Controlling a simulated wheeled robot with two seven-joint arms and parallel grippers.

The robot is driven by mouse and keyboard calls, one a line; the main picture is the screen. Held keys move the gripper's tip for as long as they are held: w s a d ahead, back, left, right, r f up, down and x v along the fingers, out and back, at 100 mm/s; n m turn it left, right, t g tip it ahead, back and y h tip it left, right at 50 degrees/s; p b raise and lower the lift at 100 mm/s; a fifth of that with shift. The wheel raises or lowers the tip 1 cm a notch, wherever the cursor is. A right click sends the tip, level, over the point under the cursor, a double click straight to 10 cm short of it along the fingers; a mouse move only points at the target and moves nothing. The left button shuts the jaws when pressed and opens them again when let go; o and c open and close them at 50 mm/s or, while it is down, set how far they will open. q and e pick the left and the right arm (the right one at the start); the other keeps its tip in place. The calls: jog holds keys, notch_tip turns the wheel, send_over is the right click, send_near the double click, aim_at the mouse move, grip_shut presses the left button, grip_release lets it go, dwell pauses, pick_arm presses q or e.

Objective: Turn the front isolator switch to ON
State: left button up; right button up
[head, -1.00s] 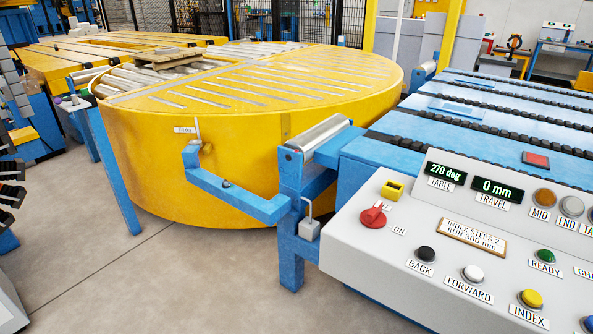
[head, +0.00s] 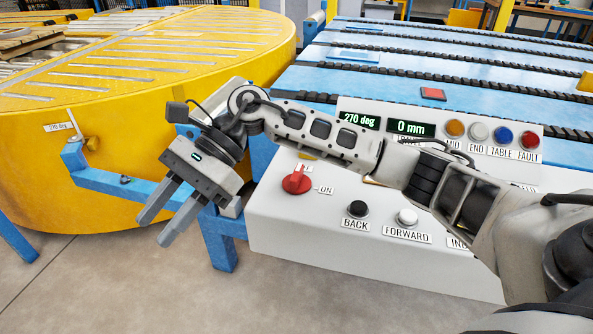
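The isolator switch is a red rotary knob (head: 296,181) on the left part of the white control panel (head: 285,226). An ON label (head: 326,190) is to its right. Another label above it is partly hidden by my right arm. The knob's ridge appears to point up toward that label, not at ON. My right gripper (head: 152,232) is left of the panel, in front of the blue frame and yellow turntable. Its two fingers are apart, empty and pointing down-left, clear of the knob. My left gripper is not in view.
Black BACK (head: 357,209) and white FORWARD (head: 407,217) buttons sit right of the knob. My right arm crosses the panel and hides part of it. The displays read 270 deg (head: 359,120) and 0 mm (head: 410,128). The yellow turntable (head: 190,130) stands left; a blue conveyor (head: 330,78) lies behind.

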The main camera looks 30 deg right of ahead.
jog(key=w+d+r+n+t+h, duration=0.1)
jog(key=w+d+n+h, duration=0.15)
jog(key=d, duration=0.35)
jog(key=w+d+r+n+t+h, duration=0.1)
jog(key=w+d+h, duration=0.25)
jog(key=d, duration=0.25)
notch_tip(320, 180, up, 6)
jog(key=t+h+b, duration=0.1)
jog(key=h, duration=0.5)
send_over(297, 171)
pick_arm(q)
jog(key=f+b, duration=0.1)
jog(key=b, duration=0.2)
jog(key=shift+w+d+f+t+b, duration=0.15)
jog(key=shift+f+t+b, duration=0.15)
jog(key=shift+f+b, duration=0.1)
pick_arm(e)
notch_tip(297, 171, down, 15)
jog(key=shift+r, duration=0.1)
grip_shut()
